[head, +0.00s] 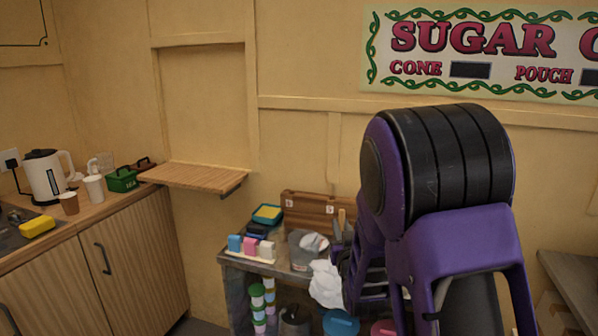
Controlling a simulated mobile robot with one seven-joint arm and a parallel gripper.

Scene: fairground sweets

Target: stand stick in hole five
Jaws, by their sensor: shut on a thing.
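My purple and black arm (445,165) fills the right middle of the head view and reaches away from the camera. My gripper cannot be made out; the arm hides the area where its end would be. I see no stick and no numbered hole in this view. The right part of the grey worktable (232,262) is hidden behind my arm. Some dark and light narrow shapes show just left of the arm above the table, too small to identify.
A kettle (47,176) stands on the left counter. A wooden shelf (193,175) juts from the wall.

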